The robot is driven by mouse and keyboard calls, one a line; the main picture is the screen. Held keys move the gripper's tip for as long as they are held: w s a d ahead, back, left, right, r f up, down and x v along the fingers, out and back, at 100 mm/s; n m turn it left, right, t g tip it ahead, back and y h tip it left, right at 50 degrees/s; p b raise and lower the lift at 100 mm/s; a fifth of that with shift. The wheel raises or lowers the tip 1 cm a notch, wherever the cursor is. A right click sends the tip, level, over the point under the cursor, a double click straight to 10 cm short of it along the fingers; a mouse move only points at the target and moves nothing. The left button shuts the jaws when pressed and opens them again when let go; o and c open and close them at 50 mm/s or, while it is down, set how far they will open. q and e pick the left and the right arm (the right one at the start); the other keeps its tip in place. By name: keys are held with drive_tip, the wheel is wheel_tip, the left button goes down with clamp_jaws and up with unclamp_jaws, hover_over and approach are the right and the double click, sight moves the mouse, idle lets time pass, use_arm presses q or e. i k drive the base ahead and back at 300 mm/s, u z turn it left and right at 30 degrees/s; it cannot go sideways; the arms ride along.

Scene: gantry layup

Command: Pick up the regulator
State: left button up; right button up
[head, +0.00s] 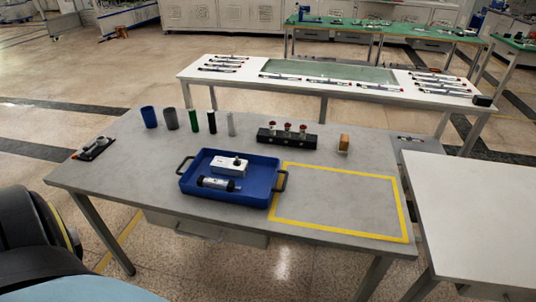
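A blue tray (226,199) with dark handles at both ends sits on the grey table. In it lies a white box (228,169) with a small black knob on top, which may be the regulator; I cannot tell for sure. In front of the box lies a cylinder (217,184) with black ends and a pale label. A black block (287,140) with three red-topped fittings stands behind the tray to the right. Neither of my grippers shows in the head view.
A blue cup (149,117), a grey cup (170,119) and several slim cylinders line the back of the table (130,185). A dark device (95,149) lies at the left. A brown block (343,143) stands right. The yellow-taped area (340,203) is empty.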

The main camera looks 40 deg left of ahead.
sight(220, 164)
drive_tip(key=u, duration=0.2)
drive_tip(key=i, duration=0.7)
drive_tip(key=u, duration=0.55)
